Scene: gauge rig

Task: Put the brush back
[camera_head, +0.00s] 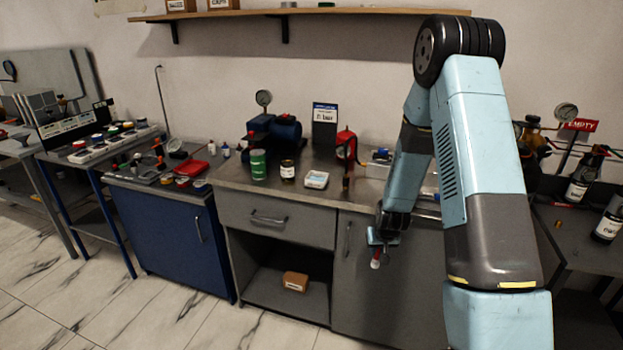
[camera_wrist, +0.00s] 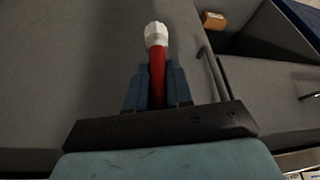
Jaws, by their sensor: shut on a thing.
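My gripper (camera_wrist: 158,92) is shut on the brush (camera_wrist: 157,60), which has a red handle and a white tip. In the wrist view the brush lies between the two blue fingers, its white end pointing away from the gripper. In the head view my gripper (camera_head: 377,247) hangs in front of the grey cabinet's door, below the worktop edge, and the brush (camera_head: 376,262) shows small beneath it, white and red, pointing down. The brush is clear of any surface. I cannot tell which place on the bench belongs to the brush.
A blue cabinet (camera_head: 165,235) stands left, with a red tray (camera_head: 195,168) on top. A cardboard box (camera_head: 295,281) sits on the lower shelf.

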